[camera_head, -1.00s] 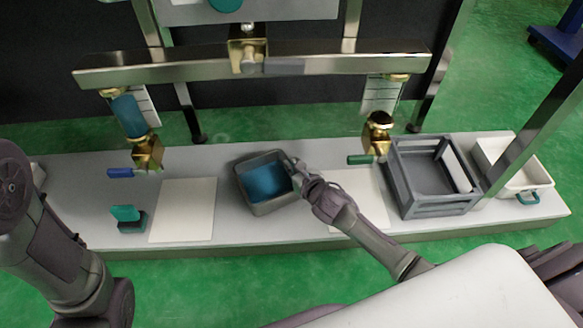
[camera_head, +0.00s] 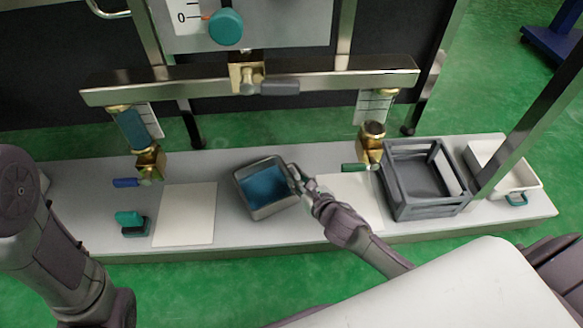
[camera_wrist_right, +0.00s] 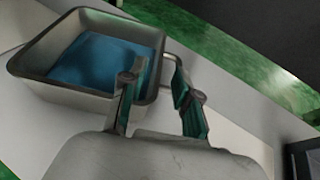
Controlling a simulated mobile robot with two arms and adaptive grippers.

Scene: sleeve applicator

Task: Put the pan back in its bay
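The pan (camera_head: 244,197) is a square grey metal tray with blue contents, standing level on the grey bench between two white mats. In the right wrist view the pan (camera_wrist_right: 28,68) fills the upper left, and its handle (camera_wrist_right: 178,70) sticks out toward my fingers. My right gripper (camera_head: 298,179) is at the pan's right side. In the right wrist view its fingers (camera_wrist_right: 158,98) are apart, with one on each side of the handle; contact cannot be told. Only links of my left arm show at the left; its gripper is out of view. Which place is the bay cannot be told.
A grey open-framed crate (camera_head: 430,207) and a white tray (camera_head: 528,188) stand at the bench's right. White mats (camera_head: 185,215) lie either side of the pan. A teal-topped block (camera_head: 130,219) is at left. Brass valves (camera_head: 150,162) (camera_head: 370,145) hang from the rail above.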

